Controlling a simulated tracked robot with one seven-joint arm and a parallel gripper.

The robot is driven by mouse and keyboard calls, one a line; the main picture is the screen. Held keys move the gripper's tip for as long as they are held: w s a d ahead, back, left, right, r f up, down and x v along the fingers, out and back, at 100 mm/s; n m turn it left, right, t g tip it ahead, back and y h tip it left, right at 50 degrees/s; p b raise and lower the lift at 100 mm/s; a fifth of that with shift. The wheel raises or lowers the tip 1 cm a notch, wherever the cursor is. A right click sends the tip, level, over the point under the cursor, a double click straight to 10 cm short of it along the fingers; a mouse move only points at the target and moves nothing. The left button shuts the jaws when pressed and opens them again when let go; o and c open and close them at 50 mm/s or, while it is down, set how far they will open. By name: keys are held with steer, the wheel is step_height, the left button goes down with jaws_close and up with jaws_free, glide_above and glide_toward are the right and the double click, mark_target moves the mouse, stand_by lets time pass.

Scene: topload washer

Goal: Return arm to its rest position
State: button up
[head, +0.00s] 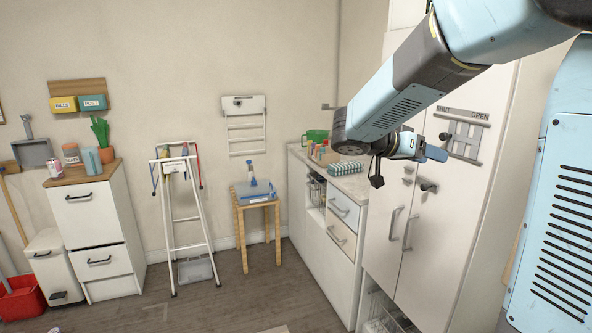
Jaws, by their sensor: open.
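My arm (410,85) reaches in from the upper right, light blue and dark grey, and extends leftward across the front of the tall white cabinet. My gripper (432,153) is at the arm's far end, in front of the cabinet doors and near the right end of the counter. It is small in view and partly hidden by the wrist. It is open, and nothing is seen held in it.
The tall white cabinet (436,240) has handles and a SHUT/OPEN vent panel (465,137). A wooden stool (258,201), a stepladder (187,220) and a drawer unit (95,235) stand leftward. The middle floor is clear.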

steer(key=s+f+n+g+y, duration=0.1)
steer(key=s+f+n+y, duration=0.15)
steer(key=s, duration=0.35)
steer(key=s+f+n+y, duration=0.1)
steer(key=s+n+y, duration=0.1)
steer(key=s+y, duration=0.35)
steer(key=s+a+f+n+t+y, duration=0.2)
steer(key=s+a+n+y, duration=0.4)
steer(key=s, duration=0.5)
steer(key=shift+a+n+t, duration=0.45)
steer(key=shift+a+t, duration=0.35)
steer(key=shift+a, duration=0.2)
